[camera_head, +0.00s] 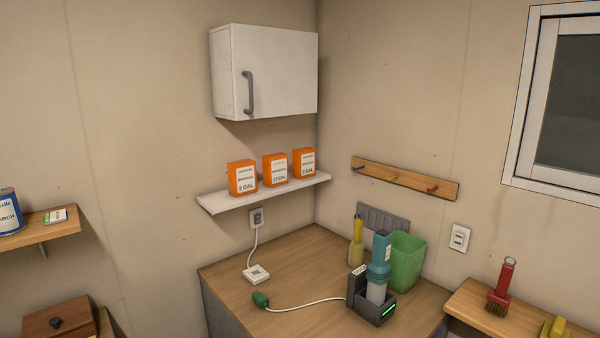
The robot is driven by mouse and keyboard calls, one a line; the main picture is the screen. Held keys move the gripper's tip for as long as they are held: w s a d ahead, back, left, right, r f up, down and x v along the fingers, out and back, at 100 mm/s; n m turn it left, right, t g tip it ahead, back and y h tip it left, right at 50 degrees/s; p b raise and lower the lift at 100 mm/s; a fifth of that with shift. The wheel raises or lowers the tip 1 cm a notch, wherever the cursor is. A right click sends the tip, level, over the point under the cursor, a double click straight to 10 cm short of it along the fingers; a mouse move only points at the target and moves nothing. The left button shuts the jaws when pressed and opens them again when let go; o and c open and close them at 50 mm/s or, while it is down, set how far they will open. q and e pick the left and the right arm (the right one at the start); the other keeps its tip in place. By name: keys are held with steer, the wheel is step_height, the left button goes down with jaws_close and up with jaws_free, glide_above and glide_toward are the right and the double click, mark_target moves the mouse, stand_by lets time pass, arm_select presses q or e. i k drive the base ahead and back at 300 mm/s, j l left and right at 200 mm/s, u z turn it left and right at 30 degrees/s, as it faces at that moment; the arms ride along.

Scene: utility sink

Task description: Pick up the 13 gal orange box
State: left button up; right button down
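Three orange boxes with white labels stand in a row on a white wall shelf (268,198). The middle box (275,170) has a label that seems to read 13 gal, though the print is small. The left box (242,178) reads 8 gal or similar. The label of the right box (304,164) is too small to read surely. All three stand upright with small gaps between them. Neither of my grippers is in view.
A white cabinet (264,72) hangs above the shelf. Below, a wooden counter (300,262) holds a teal device in a dark dock (371,303), a green bin (407,262), a yellow bottle (356,246) and a white cable. A peg rail (404,178) is on the right wall.

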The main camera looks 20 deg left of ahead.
mark_target(275, 166)
steer(key=i+l, duration=0.25)
steer(key=i+l+u, duration=0.1)
steer(key=i+l, duration=0.15)
steer(key=l, duration=0.2)
steer(key=i+l, duration=0.2)
steer(key=l, duration=0.15)
